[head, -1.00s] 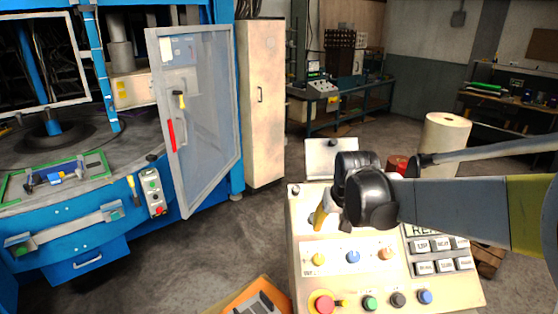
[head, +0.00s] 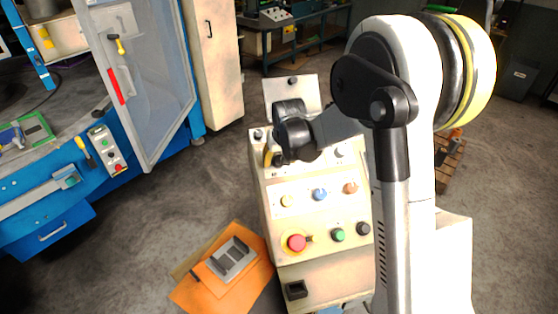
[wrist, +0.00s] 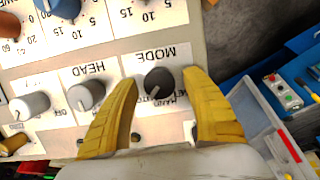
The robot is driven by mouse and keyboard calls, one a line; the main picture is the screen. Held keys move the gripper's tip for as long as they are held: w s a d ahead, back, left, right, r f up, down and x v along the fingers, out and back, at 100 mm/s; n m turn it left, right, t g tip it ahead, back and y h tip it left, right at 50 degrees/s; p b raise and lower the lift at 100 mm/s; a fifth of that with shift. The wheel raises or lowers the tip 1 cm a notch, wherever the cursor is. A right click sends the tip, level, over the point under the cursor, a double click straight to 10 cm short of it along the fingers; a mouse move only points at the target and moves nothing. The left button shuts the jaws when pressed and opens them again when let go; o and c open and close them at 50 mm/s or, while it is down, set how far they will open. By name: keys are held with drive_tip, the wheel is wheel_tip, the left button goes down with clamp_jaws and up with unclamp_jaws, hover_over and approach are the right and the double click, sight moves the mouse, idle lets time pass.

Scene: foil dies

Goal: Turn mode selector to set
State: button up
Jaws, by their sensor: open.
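The mode selector is a dark round knob (wrist: 160,82) under an upside-down MODE label in the wrist view. A small light mark shows near its lower left edge; the position labels around it are partly covered and hard to read. My gripper (wrist: 162,78) is open, with one yellow finger on each side of the knob. I cannot tell whether either finger touches it. In the head view my gripper (head: 275,158) is at the upper left of the control panel (head: 268,225), and the selector is hidden behind it.
A grey HEAD knob (wrist: 86,95) and a white knob (wrist: 32,104) sit beside the selector. A red emergency button (head: 296,242) and green button (head: 338,235) are lower on the panel. An orange folder (head: 205,290) lies left of it. The blue machine's door (head: 140,85) stands further left.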

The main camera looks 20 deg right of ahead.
drive_tip(key=shift+w+f, duration=0.1)
drive_tip(key=c, duration=1.2)
